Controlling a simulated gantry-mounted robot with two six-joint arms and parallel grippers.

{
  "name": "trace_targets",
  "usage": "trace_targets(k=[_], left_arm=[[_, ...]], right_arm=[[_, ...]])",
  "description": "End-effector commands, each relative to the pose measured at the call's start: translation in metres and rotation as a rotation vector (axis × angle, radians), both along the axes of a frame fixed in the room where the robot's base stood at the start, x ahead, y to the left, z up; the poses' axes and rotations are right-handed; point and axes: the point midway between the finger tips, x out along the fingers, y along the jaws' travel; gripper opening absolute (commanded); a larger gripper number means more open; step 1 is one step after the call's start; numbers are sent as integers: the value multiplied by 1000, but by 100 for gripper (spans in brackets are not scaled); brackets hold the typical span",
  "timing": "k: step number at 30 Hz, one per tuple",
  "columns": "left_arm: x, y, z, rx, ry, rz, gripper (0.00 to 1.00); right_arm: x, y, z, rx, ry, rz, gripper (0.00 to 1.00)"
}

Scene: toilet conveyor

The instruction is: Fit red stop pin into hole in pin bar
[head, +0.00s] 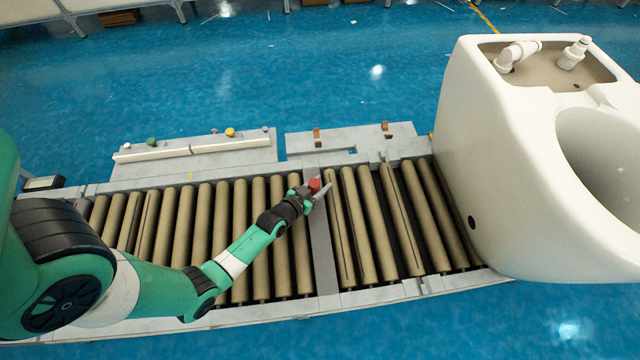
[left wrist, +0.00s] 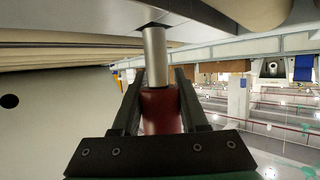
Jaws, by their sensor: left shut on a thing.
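The red stop pin (head: 315,184) has a red grip and a bare metal shaft. My left gripper (head: 318,189) is shut on the red grip, over the grey pin bar (head: 322,245) that crosses the roller conveyor. In the left wrist view my two dark fingers (left wrist: 158,108) clasp the red stop pin (left wrist: 161,112) from both sides. Its shaft reaches the grey surface of the pin bar (left wrist: 205,22), where a dark hole edge shows around the tip. Much of the shaft is exposed; I cannot tell how far the tip is inside. My right gripper is not in view.
A large white toilet (head: 500,160) stands on the right end of the conveyor. Brown rollers (head: 375,220) lie on both sides of the bar. Grey side plates (head: 350,140) with small knobs and blocks line the far edge. Blue floor surrounds the conveyor.

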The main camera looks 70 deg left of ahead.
Motion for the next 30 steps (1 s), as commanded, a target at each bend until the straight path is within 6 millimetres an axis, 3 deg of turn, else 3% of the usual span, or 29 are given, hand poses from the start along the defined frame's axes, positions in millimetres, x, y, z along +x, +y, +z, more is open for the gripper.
trace_targets(k=[13,14,19,30], left_arm=[[0,0,-12,1,-2,0,0],[0,0,-11,1,-2,0,47],[0,0,-11,0,-1,0,77],[-5,-3,-8,0,1,0,78]], right_arm=[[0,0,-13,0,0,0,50],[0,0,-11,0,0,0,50],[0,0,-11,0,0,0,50],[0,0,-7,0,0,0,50]])
